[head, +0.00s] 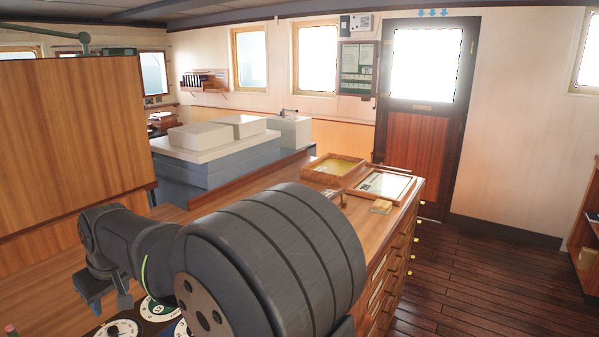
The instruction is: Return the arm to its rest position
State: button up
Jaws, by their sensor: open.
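My dark grey arm (270,255) fills the lower middle of the head view, its large rounded link close to the camera. The arm reaches to the left. My gripper (107,300) is at its far end, pointing down at the lower left, with its two fingers apart and nothing seen between them. It hangs over the wooden counter, near some round dials. How far it is above the surface I cannot tell. The arm hides part of the counter and of the dials.
A tall wooden panel (70,140) stands at left. Round dials (122,328) lie below. Dark plank floor (490,270) is clear at right.

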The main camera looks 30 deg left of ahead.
jog(key=shift+x, duration=2.15)
